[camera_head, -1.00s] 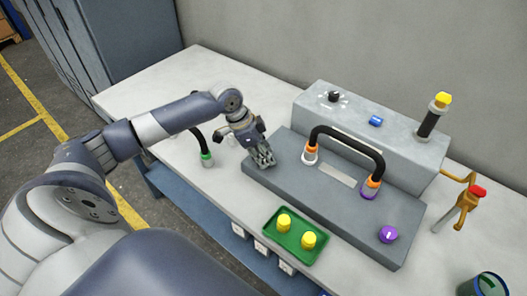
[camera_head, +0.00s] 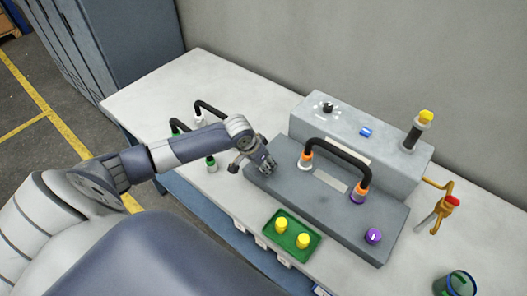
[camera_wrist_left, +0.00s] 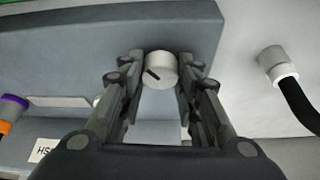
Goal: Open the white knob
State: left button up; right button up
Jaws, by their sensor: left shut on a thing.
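The white knob (camera_wrist_left: 161,66), round with a dark pointer mark, shows in the left wrist view on the grey base unit. My left gripper (camera_wrist_left: 160,82) is shut on it, with one finger on each side. In the head view my left gripper (camera_head: 268,168) is over the left end of the grey base unit (camera_head: 335,222) and hides the knob. My right gripper is not in view.
A black hose (camera_head: 340,153) with orange and purple ends arches over the base unit. A purple knob (camera_head: 373,236) is at its right end. A green tray (camera_head: 292,236) with yellow pieces lies in front. Two black hoses stand behind my left arm.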

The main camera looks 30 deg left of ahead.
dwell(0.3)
pick_arm(q)
jog(key=o, duration=1.1)
jog(key=shift+c, duration=0.2)
jog(key=shift+r, duration=0.15)
jog(key=v, duration=1.1)
jog(key=shift+s+r, duration=0.2)
jog(key=shift+r, duration=0.15)
